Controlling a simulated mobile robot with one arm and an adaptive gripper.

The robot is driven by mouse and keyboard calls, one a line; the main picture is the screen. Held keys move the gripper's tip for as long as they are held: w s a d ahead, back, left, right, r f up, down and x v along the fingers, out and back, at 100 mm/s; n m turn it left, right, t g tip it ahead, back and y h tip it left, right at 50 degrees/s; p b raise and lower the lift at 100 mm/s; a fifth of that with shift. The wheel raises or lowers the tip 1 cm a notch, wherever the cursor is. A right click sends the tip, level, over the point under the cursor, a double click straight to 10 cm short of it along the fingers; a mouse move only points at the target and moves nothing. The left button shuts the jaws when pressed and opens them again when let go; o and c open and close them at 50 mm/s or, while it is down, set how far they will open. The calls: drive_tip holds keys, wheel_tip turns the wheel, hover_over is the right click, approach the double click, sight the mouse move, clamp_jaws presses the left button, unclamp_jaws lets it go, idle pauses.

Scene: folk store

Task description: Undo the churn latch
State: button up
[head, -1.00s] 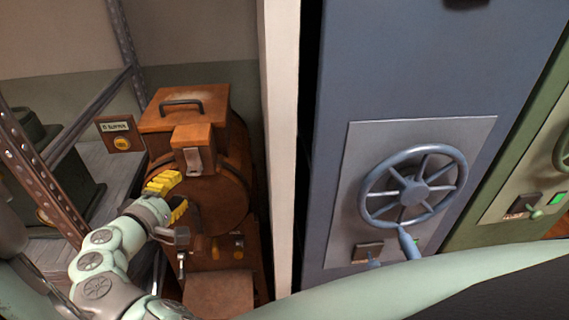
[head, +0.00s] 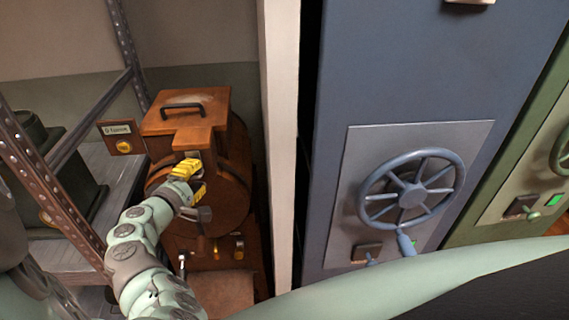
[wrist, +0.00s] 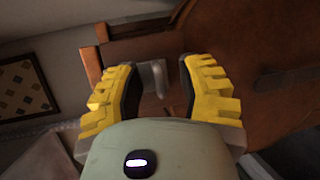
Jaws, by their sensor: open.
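The wooden churn (head: 229,174) stands in the left half of the head view, with a dark handle on its lid (head: 199,123). A metal latch (wrist: 155,76) is on the front of the churn's projecting block and shows between my fingers in the wrist view. My gripper (head: 192,176) is open, its yellow fingers at the front of the churn. In the wrist view the fingers (wrist: 156,88) stand one to each side of the latch. I cannot tell whether they touch it. In the head view the fingers partly hide the latch.
A metal rack (head: 52,178) with a dark green box stands left of the churn. A small sign with an orange button (head: 123,139) is beside the lid. A pale post (head: 281,140) and a blue safe door with a wheel (head: 412,190) bound the right side.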

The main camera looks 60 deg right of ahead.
drive_tip(key=shift+s, duration=0.1)
clamp_jaws()
